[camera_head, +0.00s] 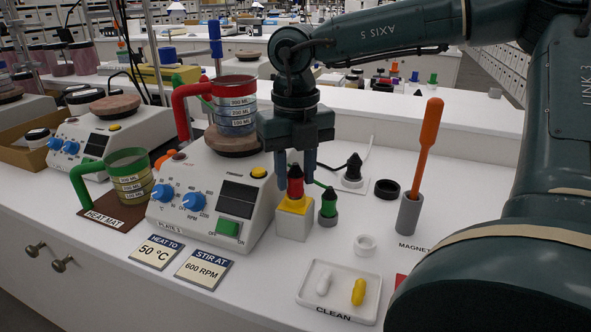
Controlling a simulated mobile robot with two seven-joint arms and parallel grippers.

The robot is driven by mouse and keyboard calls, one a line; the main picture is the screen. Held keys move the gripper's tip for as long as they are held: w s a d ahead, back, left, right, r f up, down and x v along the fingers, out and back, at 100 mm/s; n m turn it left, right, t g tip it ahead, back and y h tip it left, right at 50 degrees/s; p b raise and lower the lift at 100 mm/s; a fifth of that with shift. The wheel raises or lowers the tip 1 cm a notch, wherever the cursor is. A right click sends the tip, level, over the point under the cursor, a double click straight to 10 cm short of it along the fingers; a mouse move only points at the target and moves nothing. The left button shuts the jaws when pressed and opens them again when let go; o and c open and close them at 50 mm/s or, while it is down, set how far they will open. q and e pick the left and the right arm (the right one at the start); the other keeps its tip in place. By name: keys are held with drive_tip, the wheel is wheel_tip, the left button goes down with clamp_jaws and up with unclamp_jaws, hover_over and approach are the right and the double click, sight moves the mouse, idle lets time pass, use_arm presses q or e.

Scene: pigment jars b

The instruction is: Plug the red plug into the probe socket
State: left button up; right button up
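The red plug (295,187), with a dark tapered top, stands upright on a pale block with a yellow top (294,205). My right gripper (296,167) points straight down over it, with one blue finger on each side of the plug's upper part. I cannot tell whether the fingers touch the plug or stand slightly apart from it. No readable label marks the probe socket, so I cannot tell whether the yellow-topped block is it. A green plug (328,204) with a black top stands in a grey holder just to the right. My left gripper is not in view.
A hot plate (215,195) stands close on the left, with a red-handled beaker (235,105) on it. A black plug (353,169), a black ring (387,189), a white ring (364,245), a grey holder with an orange rod (410,213) and a CLEAN tray (337,309) are nearby.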

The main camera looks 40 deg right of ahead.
sight(296, 170)
drive_tip(key=o, duration=0.4)
drive_tip(key=shift+c, duration=0.2)
drive_tip(key=shift+r, duration=0.3)
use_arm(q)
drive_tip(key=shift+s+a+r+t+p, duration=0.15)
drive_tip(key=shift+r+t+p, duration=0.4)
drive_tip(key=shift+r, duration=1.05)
use_arm(e)
wheel_tip(296, 170, up, 13)
drive_tip(key=shift+f, duration=0.2)
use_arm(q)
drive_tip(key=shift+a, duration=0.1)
use_arm(e)
drive_tip(key=shift+f, duration=0.1)
